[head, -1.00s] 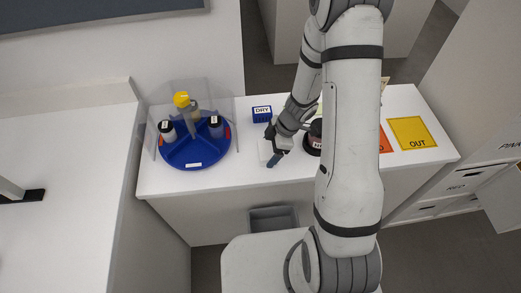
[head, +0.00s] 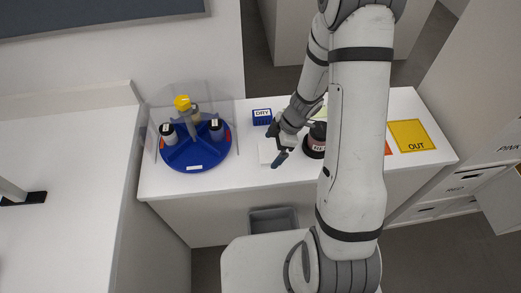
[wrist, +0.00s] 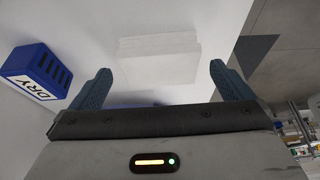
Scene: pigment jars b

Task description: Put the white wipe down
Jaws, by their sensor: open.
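The white wipe (wrist: 158,62) lies flat on the white counter in the wrist view, ahead of my fingertips, with faint layered edges. In the head view it is a pale square (head: 267,151) left of and partly behind my gripper. My gripper (wrist: 160,70) is open, with its two blue-grey fingers apart and nothing held between them. In the head view my gripper (head: 279,147) is above the counter at the wipe's right side. I cannot tell the exact height of the fingers over it.
A blue DRY box (head: 262,117) stands behind the wipe. A dark jar with a label (head: 316,142) is close to the right of my gripper. A yellow OUT mat (head: 411,135) lies at the right.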

